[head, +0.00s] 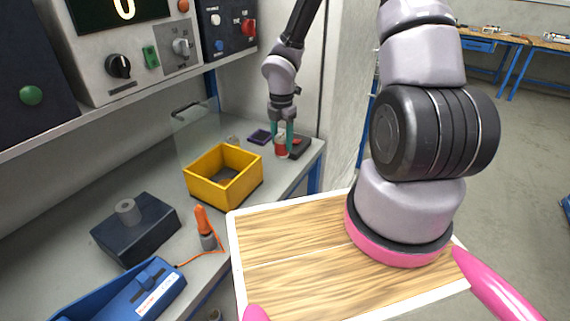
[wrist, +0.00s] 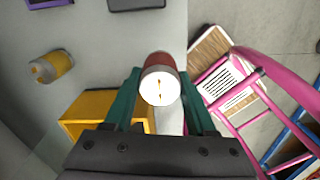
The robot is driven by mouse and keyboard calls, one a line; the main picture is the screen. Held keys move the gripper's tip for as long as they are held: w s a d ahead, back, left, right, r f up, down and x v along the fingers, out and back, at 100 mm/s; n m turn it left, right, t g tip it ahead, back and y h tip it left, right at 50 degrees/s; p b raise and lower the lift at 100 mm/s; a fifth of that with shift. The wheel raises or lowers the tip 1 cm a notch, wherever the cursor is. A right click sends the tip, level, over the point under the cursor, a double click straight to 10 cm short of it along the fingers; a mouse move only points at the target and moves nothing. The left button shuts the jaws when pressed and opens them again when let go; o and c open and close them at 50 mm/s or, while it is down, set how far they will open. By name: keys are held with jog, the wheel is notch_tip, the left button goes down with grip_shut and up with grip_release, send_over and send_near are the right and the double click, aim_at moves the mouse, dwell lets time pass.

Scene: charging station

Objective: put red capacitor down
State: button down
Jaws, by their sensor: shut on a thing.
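The red capacitor (wrist: 160,82) is a short red cylinder with a pale end, held between the teal fingers of my gripper (wrist: 160,100) in the wrist view. In the head view, my gripper (head: 281,140) is at the far end of the bench, with the red capacitor (head: 281,152) between its fingertips. The capacitor looks upright there, close to the bench top, beside a dark block with a red part (head: 297,146). I cannot tell whether its bottom touches the bench.
A yellow bin (head: 222,176) stands nearer on the bench (head: 165,182). A purple tray (head: 260,136) lies left of my gripper. A black block (head: 136,228), orange-handled tool (head: 204,226) and blue device (head: 135,295) are nearer. A clear panel stands behind the bin.

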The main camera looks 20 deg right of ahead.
aim_at(282, 157)
notch_tip(282, 157, down, 2)
jog(key=shift+f, duration=2.45)
jog(key=shift+f, duration=0.15)
jog(key=shift+c, duration=1.1)
grip_release()
